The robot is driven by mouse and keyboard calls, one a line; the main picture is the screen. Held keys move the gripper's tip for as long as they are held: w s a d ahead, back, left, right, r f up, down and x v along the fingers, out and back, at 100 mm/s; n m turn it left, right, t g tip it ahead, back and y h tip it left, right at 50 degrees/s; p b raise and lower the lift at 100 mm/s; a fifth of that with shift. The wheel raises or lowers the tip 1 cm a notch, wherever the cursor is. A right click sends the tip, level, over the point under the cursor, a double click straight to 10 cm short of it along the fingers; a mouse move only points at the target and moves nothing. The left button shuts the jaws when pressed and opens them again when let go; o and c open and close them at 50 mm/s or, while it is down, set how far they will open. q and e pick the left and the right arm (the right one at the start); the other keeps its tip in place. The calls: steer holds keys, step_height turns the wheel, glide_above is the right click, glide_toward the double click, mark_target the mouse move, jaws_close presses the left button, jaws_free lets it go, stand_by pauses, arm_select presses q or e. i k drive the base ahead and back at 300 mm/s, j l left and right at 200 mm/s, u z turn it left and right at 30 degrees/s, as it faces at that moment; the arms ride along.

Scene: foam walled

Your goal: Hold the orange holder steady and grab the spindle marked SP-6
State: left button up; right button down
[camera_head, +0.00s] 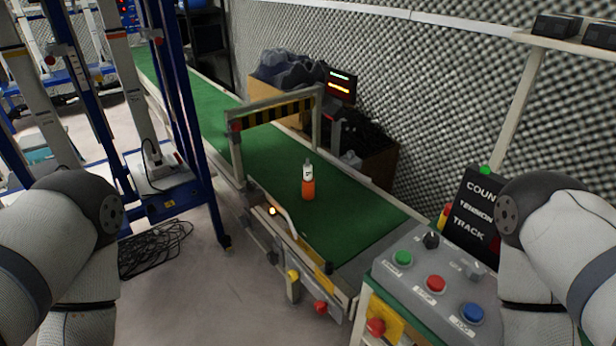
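A small upright object stands on the green conveyor belt (350,215), near the belt's front end. Its lower part is orange (308,189) and looks like the holder. A white part (307,173) with a dark mark and a narrow pale tip rises from it, perhaps a spindle. The mark is too small to read, so I cannot tell whether it says SP-6. No other spindle is clearly visible. My two arms show at the left and right edges, bent, well apart from the object. Both grippers are out of view.
A control panel (418,262) with coloured buttons and a dark sign (470,212) stands at the front right. A striped gate (278,110) spans the belt behind the object. Blue frames (180,100) stand left; cables (155,248) lie on the floor. The belt around the object is clear.

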mark_target(307, 168)
steer(key=i+j+z, duration=0.2)
steer(key=i+j, duration=0.25)
steer(key=i+j+z, duration=0.25)
steer(key=i+j, duration=0.2)
steer(key=j, duration=0.2)
steer(key=i+j+z, duration=0.1)
steer(key=i, duration=0.6)
